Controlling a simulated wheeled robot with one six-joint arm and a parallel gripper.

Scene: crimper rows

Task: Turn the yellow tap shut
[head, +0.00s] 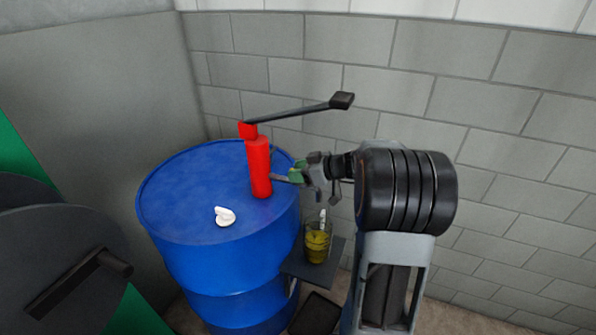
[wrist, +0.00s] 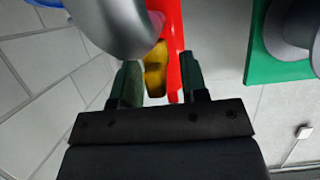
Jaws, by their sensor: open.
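The yellow tap (wrist: 155,72) shows in the wrist view beside the red pump body (wrist: 174,30), with a grey curved pipe (wrist: 112,22) covering part of it. My gripper (wrist: 161,76) is open, with one finger on either side of the tap in that picture and gaps between. I cannot tell how deep the tap sits between the fingers. In the head view my gripper (head: 292,176) is at the right side of the red pump (head: 259,165), and I cannot make out the tap there. The pump stands on a blue drum (head: 190,205).
A black lever (head: 295,112) reaches right from the pump top, above my gripper. A glass with yellow liquid (head: 318,245) stands on a small dark shelf (head: 335,262) below. A white object (head: 225,216) lies on the drum. A grey block wall (head: 420,110) is behind.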

